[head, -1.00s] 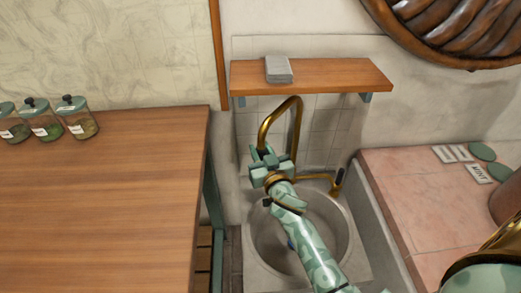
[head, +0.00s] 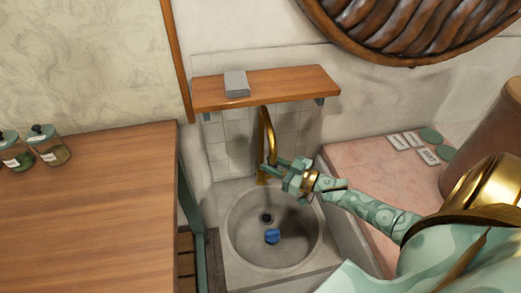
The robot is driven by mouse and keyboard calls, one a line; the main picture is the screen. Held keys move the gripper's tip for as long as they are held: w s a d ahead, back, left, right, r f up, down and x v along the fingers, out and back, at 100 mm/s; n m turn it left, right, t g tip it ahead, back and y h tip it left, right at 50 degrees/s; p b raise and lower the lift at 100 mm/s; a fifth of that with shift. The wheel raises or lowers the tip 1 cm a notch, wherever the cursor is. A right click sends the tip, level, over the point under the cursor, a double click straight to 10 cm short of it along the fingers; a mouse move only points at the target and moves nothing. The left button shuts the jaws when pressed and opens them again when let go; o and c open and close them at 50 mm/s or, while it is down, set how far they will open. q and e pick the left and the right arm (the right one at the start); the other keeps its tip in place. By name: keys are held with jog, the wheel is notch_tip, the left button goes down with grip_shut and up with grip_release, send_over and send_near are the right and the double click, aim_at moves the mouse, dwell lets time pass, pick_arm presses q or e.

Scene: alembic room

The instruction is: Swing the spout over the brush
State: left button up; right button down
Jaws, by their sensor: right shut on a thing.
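The brass spout (head: 262,130) rises from the back of the round stone basin (head: 232,237) and arches toward me, seen nearly end-on. My right gripper (head: 272,167) is shut on the spout near its outlet end, which its fingers partly hide. The brush (head: 272,236), a small blue thing, lies in the basin just in front of the dark drain (head: 266,217). In the picture the spout's end is above the brush and very slightly left of it. My left gripper is not in view.
A wooden table (head: 90,215) with glass jars (head: 50,148) stands at left. A pink counter (head: 365,160) with labels and green discs is at right, under my arm.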

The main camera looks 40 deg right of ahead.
jog(key=shift+s+d, duration=0.4)
jog(key=shift+d, duration=0.4)
jog(key=c, duration=1.2)
grip_release()
jog(key=shift+c, duration=0.2)
jog(key=shift+o, duration=0.6)
jog(key=shift+d, duration=0.1)
jog(key=shift+s, duration=0.1)
jog(key=p+v, duration=0.2)
jog(key=v, duration=1.4)
